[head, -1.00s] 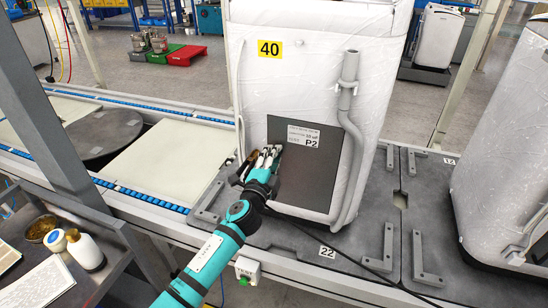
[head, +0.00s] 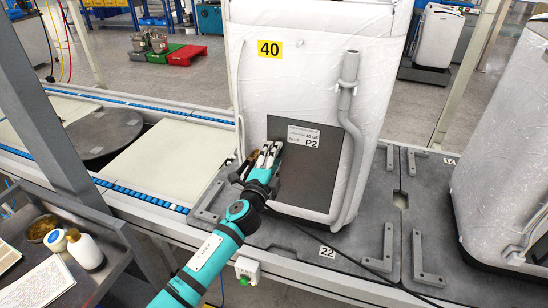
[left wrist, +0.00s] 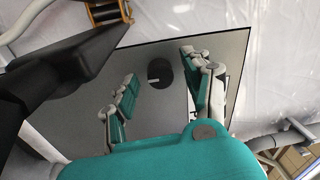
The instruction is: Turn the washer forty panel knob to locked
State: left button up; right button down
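The washer with the yellow 40 label (head: 270,49) is wrapped in white film and stands on a grey pallet on the line. A dark grey panel (head: 308,185) with a white P2 sticker (head: 304,136) is on its near face. In the left wrist view a round black knob (left wrist: 159,71) with a short white mark sits on the panel. My left gripper (head: 271,149) is in front of the panel's left side. In the left wrist view its fingers (left wrist: 163,80) are spread apart on either side of the knob, without visible contact. My right gripper is not in view.
A grey hose (head: 351,125) runs down the washer's right side. Another wrapped washer (head: 508,180) stands at the right. A small box with a green button (head: 247,269) is on the line's front edge. A cart with bottles (head: 85,249) stands at lower left.

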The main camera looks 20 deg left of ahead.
pick_arm(q)
jog(key=shift+s, duration=0.1)
jog(key=s, duration=1.1)
jog(key=shift+s+a+f, duration=0.2)
jog(key=shift+s+f, duration=0.15)
jog(key=shift+s, duration=0.05)
jog(key=s+a+f+n+g, duration=0.1)
jog(key=s+f+n+g, duration=0.2)
jog(key=f, duration=0.9)
jog(key=s+a+f+n+g, duration=0.1)
jog(key=s+f+g, duration=0.3)
jog(key=f, duration=0.8)
jog(key=s+a+f+n+g, duration=0.1)
jog(key=s+f+n+g, duration=0.3)
jog(key=f, duration=0.8)
jog(key=s+f+n+g, duration=0.2)
jog(key=s+f, duration=0.5)
jog(key=s, duration=0.5)
jog(key=s+f+n+g, duration=0.2)
jog(key=s+f, duration=0.5)
jog(key=s, duration=0.6)
jog(key=s+f+n+g, duration=0.2)
jog(key=s+f, duration=0.4)
jog(key=s, duration=0.6)
jog(key=shift+s+f+g+y, duration=0.3)
jog(key=shift+f+g, duration=0.1)
